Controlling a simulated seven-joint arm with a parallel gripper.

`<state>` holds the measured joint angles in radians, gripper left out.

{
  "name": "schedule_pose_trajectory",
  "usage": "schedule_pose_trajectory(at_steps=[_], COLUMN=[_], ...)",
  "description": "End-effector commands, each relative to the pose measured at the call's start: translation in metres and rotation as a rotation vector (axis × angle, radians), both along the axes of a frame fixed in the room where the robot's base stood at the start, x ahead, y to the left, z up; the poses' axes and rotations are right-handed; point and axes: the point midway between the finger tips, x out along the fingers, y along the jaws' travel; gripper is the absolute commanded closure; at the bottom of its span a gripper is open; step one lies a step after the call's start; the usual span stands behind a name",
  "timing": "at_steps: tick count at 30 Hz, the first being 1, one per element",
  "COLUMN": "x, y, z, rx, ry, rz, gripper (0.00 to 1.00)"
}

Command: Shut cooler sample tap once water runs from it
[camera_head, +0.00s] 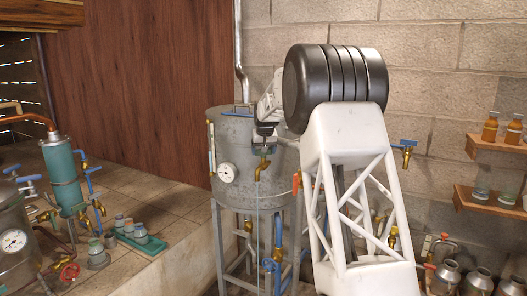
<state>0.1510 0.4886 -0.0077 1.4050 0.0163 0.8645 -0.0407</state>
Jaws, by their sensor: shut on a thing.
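A grey metal tank (232,150) with a round dial stands on a frame in the middle; I take it as the cooler. A brass tap (263,166) sticks out from its front. A thin pale line, looking like running water (257,215), drops straight down from its spout. My gripper (265,143) is at the top of this tap, pointing down, and is shut on its handle. The fingers are small here and cover most of the handle, so its angle is hard to tell.
A blue-handled tap (404,148) is at the right by the wall, behind my arm. An orange-handled lever (296,183) sits just right of the gripped tap. A teal cylinder (62,176) and small jars stand on the left ledge. Metal cans (447,277) stand at lower right.

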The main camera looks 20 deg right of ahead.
Motion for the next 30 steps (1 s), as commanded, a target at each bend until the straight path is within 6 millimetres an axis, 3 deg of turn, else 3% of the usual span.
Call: schedule_pose_trajectory(at_steps=[18,29,30], x=[0.0004,0.0004,0.0005], y=[0.0020,0.0018,0.0018], z=[0.0015,0.0016,0.0017], rx=[0.000,0.000,0.000], ry=[-0.002,-0.003,-0.003], rz=[-0.291,-0.307,-0.307], gripper=[0.43,0.43,0.16])
